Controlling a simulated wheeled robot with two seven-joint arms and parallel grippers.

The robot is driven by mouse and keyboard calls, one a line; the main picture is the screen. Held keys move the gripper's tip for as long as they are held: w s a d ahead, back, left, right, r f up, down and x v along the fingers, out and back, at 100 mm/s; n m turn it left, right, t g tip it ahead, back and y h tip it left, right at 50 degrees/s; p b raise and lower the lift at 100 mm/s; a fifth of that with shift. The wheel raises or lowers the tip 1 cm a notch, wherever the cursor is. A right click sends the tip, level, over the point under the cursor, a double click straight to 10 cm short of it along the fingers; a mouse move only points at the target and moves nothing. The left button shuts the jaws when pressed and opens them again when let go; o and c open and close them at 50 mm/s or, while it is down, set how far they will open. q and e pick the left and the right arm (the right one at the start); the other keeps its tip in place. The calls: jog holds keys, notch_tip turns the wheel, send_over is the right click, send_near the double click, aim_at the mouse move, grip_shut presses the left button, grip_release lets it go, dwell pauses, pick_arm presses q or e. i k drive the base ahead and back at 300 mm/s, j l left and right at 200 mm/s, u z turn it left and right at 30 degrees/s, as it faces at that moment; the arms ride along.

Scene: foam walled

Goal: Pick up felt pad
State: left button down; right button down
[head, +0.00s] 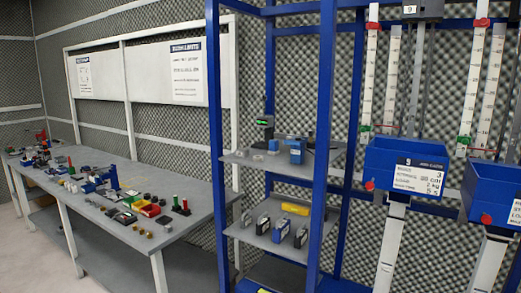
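I cannot pick out a felt pad for certain. Many small items lie on the long grey workbench (205,232) at the left, and they are too small to tell apart well. Among them is a dark flat piece (125,217) near a red tray (149,209); I cannot tell what it is. Neither of my grippers is in view.
A blue-framed rack (217,130) stands right of the bench, with small devices and a yellow item (295,209) on its grey shelves. Blue bins (385,165) hang at the right beside measuring scales. Open floor (30,255) shows at lower left.

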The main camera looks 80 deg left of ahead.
aim_at(272, 144)
jog(key=u, duration=2.35)
jog(key=z, duration=0.95)
jog(key=i+j, duration=0.45)
jog(key=j, duration=0.2)
jog(key=i+j, duration=0.5)
jog(key=j, duration=0.2)
jog(key=i+j, duration=0.45)
jog(key=j, duration=0.2)
jog(key=i+j, duration=0.5)
jog(key=j, duration=0.2)
jog(key=u, duration=0.05)
